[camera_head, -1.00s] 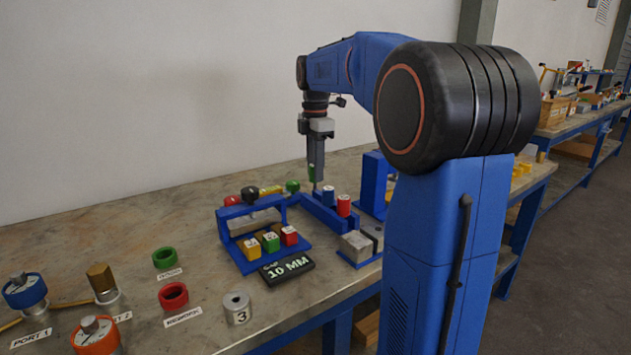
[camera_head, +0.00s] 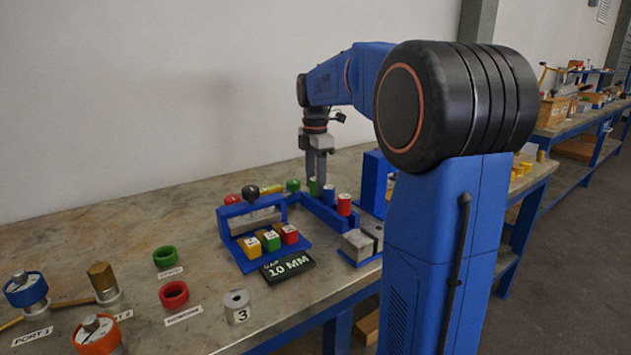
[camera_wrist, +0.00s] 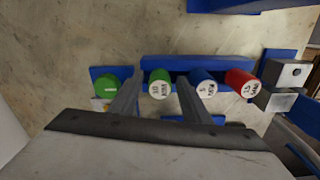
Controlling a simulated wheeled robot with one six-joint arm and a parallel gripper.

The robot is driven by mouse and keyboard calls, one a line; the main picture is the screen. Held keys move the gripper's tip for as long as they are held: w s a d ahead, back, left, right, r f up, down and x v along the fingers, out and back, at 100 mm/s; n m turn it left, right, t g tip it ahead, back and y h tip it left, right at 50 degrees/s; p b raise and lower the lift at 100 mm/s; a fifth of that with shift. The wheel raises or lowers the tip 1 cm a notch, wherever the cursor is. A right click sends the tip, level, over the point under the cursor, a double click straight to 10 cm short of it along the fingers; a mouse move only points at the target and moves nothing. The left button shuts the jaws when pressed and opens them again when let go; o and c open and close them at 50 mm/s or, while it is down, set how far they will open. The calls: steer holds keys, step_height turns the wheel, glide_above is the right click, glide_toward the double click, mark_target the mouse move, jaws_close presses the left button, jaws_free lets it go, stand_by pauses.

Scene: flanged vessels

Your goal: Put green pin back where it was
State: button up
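The green pin (camera_wrist: 160,84) stands with its pale labelled end up, at the left part of the blue rack (camera_wrist: 225,63) in the wrist view. In the head view the green pin (camera_head: 312,187) is partly covered by the fingers. My gripper (camera_wrist: 158,88) is open, with one finger on each side of the green pin and gaps beside it. In the head view my gripper (camera_head: 317,188) points straight down at the rack. The pin's lower end and its seat are hidden.
The blue pin (camera_wrist: 204,84) and red pin (camera_wrist: 241,83) stand to the right in the same row, the blue one close to a finger. A plain green round piece (camera_wrist: 107,85) is left of the gripper. A blue fixture with coloured blocks (camera_head: 270,242) stands in front.

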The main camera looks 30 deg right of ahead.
steer(key=shift+r, duration=0.1)
step_height(320, 180, up, 13)
steer(key=shift+f, duration=0.2)
stand_by(0.5)
stand_by(0.5)
